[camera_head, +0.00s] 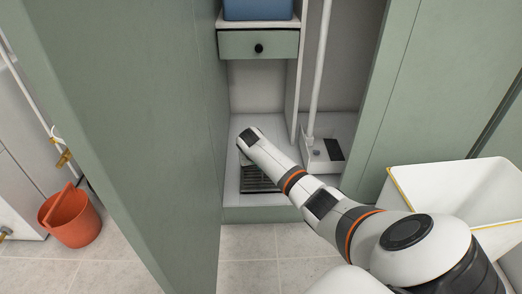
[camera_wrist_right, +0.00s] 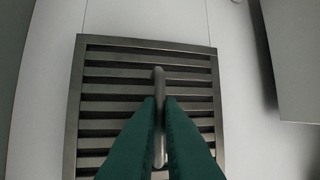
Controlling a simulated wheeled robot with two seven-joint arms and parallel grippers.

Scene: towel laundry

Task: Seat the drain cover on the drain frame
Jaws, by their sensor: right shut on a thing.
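The drain cover is a dark metal slatted grate (camera_wrist_right: 100,105) with an upright bar handle (camera_wrist_right: 159,80) in its middle. My right gripper (camera_wrist_right: 160,103) has its two green fingers closed on that handle in the right wrist view. In the head view the grate (camera_head: 257,181) shows partly on the cabinet floor, behind and below my right arm, which hides the fingers. A separate drain frame cannot be made out; I cannot tell whether the grate sits in it or just above it. My left gripper is in neither view.
Green cabinet walls stand close on both sides of the narrow white cabinet floor (camera_head: 285,213). A drawer (camera_head: 240,43) hangs above. A white pole (camera_head: 319,75) rises at the right. A white bin (camera_head: 470,190) and an orange bucket (camera_head: 70,217) stand outside.

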